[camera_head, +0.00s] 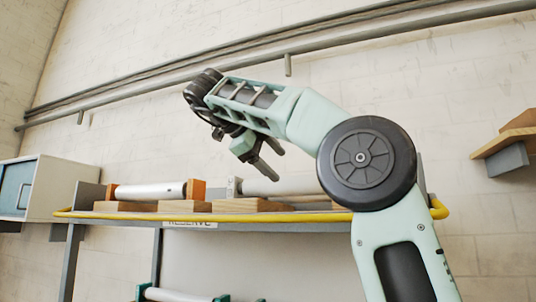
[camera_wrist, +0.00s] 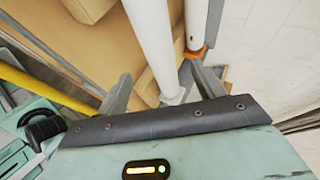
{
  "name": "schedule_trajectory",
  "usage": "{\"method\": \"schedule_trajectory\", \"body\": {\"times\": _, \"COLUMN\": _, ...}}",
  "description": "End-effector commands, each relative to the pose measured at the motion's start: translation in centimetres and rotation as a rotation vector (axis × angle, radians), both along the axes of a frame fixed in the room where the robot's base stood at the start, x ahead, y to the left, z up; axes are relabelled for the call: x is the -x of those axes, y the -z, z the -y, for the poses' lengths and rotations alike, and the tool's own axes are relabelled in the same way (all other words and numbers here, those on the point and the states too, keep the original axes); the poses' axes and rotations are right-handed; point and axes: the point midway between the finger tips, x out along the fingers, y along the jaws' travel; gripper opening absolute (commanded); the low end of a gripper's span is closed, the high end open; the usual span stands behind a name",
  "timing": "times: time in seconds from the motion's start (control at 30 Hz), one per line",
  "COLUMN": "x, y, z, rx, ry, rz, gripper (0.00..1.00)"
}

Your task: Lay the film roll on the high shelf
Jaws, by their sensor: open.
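A white film roll with a grey end (camera_head: 285,187) lies on wooden blocks on the high shelf (camera_head: 110,214), partly hidden behind my arm. The roll also shows in the wrist view (camera_wrist: 152,38), running lengthwise between the fingers, with its grey end near my palm. My gripper (camera_head: 275,160) is open just above this roll in the head view, fingers pointing down to the right. In the wrist view my gripper's fingers (camera_wrist: 160,72) stand apart on either side of the roll. I cannot tell whether they touch it.
A second white roll with orange ends (camera_head: 150,191) lies on blocks to the left. A yellow rail (camera_head: 130,216) runs along the shelf front, above a RESERVE label (camera_head: 190,224). A white cabinet (camera_head: 60,180) stands left; a wooden wall shelf (camera_head: 505,140) is right.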

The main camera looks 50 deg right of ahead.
Motion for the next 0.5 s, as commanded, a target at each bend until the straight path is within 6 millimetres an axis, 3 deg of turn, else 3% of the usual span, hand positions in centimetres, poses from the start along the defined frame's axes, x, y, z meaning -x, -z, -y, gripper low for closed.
{"method": "schedule_trajectory", "body": {"times": 0.5, "x": -0.1, "y": -1.1, "z": -1.6, "rx": 0.000, "ry": -0.003, "rz": 0.003, "gripper": 0.68}}
